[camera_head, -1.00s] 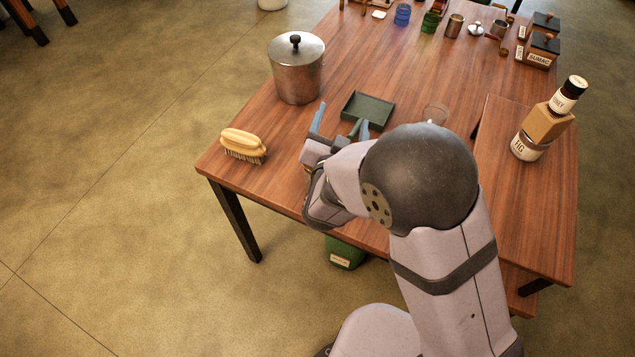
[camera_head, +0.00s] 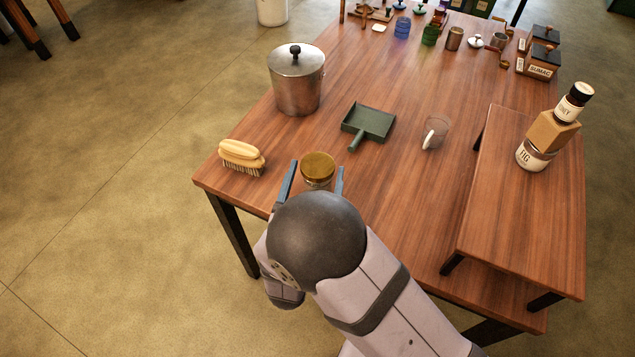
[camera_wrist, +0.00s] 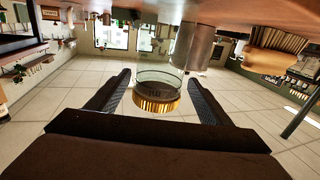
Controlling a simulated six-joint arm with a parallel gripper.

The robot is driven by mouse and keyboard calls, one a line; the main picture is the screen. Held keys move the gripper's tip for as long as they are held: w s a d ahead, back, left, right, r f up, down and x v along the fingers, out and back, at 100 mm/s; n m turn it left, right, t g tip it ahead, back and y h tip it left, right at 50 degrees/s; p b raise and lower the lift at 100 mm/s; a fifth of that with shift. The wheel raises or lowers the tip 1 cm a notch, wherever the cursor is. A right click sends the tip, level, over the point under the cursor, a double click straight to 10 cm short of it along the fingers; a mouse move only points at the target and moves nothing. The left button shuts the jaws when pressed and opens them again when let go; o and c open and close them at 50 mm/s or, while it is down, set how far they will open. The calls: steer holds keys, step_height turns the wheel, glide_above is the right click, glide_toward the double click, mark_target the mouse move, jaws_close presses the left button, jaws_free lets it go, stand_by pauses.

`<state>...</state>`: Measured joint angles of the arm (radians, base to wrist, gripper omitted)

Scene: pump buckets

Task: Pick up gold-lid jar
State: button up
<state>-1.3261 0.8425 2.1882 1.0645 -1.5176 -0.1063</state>
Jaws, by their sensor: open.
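The gold-lid jar (camera_head: 318,170) stands on the table near its front edge, its round gold lid on top and its lower part partly hidden by my arm. My gripper (camera_head: 315,172) is open, with one blue-grey finger on each side of the jar. In the wrist view the picture is upside down; the glass jar (camera_wrist: 160,90) with its ribbed gold lid is between the fingertips of my gripper (camera_wrist: 158,78). Gaps show between the jar and both fingers, so it is not gripped.
A brush (camera_head: 241,156) lies to the left. A steel pot (camera_head: 296,82) and a green dustpan (camera_head: 368,122) stand behind the jar, with a glass mug (camera_head: 434,132) to the right. A raised wooden stand (camera_head: 520,210) holds stacked jars (camera_head: 550,130). Table between mug and jar is clear.

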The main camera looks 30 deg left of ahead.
mark_target(321, 159)
steer(key=shift+f+p+x, duration=0.1)
steer(key=shift+p+x, duration=0.35)
steer(key=shift+x, duration=0.9)
steer(key=shift+f+p+x, duration=0.15)
steer(key=shift+p+x, duration=0.25)
steer(key=shift+x, duration=0.9)
steer(key=shift+d, duration=0.15)
steer(key=c, duration=1.3)
steer(key=shift+r, duration=0.15)
step_height(321, 159, up, 10)
steer(key=shift+b, duration=0.35)
